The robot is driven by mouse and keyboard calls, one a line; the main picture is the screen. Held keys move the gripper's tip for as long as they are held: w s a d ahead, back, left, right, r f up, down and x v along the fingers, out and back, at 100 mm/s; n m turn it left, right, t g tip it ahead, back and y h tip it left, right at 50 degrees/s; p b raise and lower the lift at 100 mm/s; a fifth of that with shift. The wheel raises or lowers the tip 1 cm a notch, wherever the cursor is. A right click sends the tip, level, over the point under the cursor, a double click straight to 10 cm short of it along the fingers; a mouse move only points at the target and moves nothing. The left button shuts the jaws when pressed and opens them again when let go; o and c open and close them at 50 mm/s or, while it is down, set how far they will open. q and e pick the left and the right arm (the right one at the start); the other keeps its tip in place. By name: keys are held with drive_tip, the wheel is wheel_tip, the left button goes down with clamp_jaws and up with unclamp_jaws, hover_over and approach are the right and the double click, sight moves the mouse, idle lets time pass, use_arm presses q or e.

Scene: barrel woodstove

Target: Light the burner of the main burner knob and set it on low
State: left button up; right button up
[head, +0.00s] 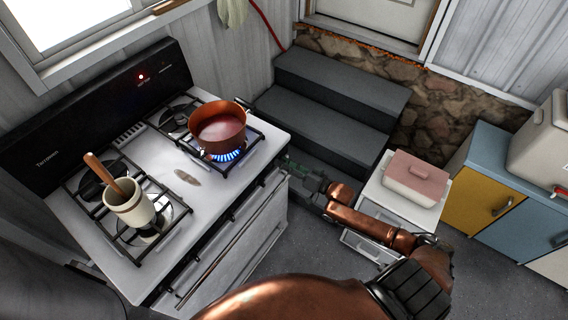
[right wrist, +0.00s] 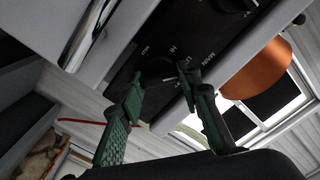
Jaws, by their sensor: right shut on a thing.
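The main burner knob (right wrist: 157,72) is a dark round knob on the black front panel, with HI, MAIN and a partly hidden label around it. My right gripper (right wrist: 161,88) has its green fingers on either side of the knob and is shut on it. In the head view my right gripper (head: 292,168) is at the right end of the stove front, and the knob is hidden there. A blue flame (head: 226,155) burns under the copper pot (head: 218,128) on the front right burner. My left gripper is not in view.
A cream pot (head: 130,208) with a wooden handle stands on the left burner of the stove (head: 190,205). Dark steps (head: 325,100) lie beyond my right gripper. A white drawer unit (head: 400,208) with a pink-lidded box (head: 416,178) stands to its right.

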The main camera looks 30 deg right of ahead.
drive_tip(key=shift+c, duration=0.9)
drive_tip(key=shift+n, duration=0.3)
